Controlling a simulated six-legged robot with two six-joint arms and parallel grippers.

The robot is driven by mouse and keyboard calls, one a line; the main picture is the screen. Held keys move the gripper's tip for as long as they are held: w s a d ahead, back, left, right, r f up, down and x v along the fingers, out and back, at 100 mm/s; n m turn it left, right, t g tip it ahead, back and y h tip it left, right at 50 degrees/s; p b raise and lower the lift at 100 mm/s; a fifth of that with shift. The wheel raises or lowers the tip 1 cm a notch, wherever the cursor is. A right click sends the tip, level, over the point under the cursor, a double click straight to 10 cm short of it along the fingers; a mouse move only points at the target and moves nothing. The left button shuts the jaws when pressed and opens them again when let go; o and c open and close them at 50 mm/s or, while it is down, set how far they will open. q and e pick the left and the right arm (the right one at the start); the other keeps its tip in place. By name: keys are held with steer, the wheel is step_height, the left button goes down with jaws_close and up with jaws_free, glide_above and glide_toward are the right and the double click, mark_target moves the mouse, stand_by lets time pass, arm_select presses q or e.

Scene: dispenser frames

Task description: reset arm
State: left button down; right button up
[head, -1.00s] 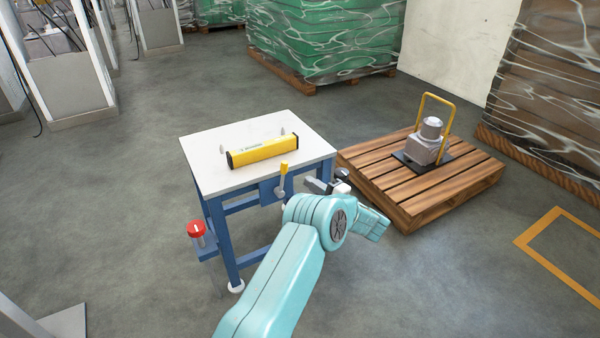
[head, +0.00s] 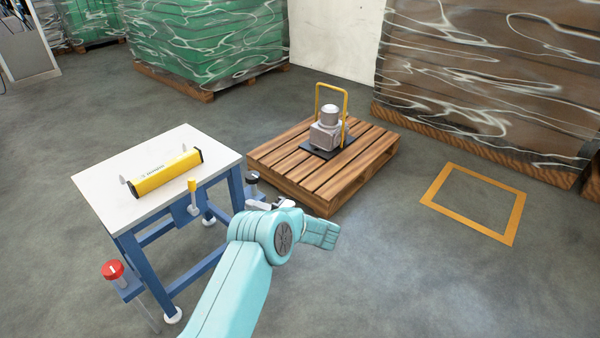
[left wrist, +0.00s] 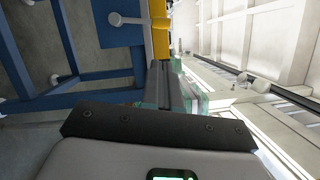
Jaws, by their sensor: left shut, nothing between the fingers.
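My left arm rises from the bottom middle of the head view in pale teal. My left gripper (head: 262,196) is partly hidden behind its own wrist, near the right front side of the blue-framed table (head: 95,185). It is shut and empty. A yellow-handled lever (head: 193,187) stands on the table's blue front panel, just left of the gripper and apart from it. In the left wrist view, the blue panel (left wrist: 120,35) and a yellow part (left wrist: 160,40) show at the top, ahead of the gripper. My right gripper is not in view.
A yellow light-curtain-like bar (head: 168,174) lies on the white tabletop. A red button (head: 113,270) sits low at the table's left. A wooden pallet (head: 285,175) bears a grey motor (head: 325,132) with a yellow hoop. Floor around the orange square (head: 515,215) is free.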

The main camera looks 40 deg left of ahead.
arm_select(q)
steer(key=s+d+f+m+h, duration=0.2)
steer(key=s+d+f+h, duration=0.35)
steer(key=f, duration=0.45)
steer(key=s+d+f+m+h, duration=0.35)
steer(key=d+f+h, duration=0.3)
steer(key=f, duration=0.35)
steer(key=s+d+f+n+h, duration=0.1)
steer(key=s+d+h, duration=0.25)
steer(key=d, duration=0.35)
steer(key=s+d+f+n+t+h, duration=0.1)
steer(key=s+d+h, duration=0.25)
steer(key=d, duration=0.35)
steer(key=s+d+f+n+h, duration=0.1)
steer(key=s+d+n+h, duration=0.2)
steer(key=d, duration=0.4)
steer(key=s+d+r+n+t+p, duration=0.1)
steer(key=s+d+r+p, duration=0.1)
steer(key=r+p, duration=1.3)
steer(key=s+d+r+n+t+p, duration=0.1)
steer(key=s+d+r+t+p, duration=0.1)
steer(key=r+p, duration=1.3)
step_height(320, 180, up, 3)
steer(key=shift+n+t+h+p, duration=0.3)
steer(key=shift+n+p, duration=0.05)
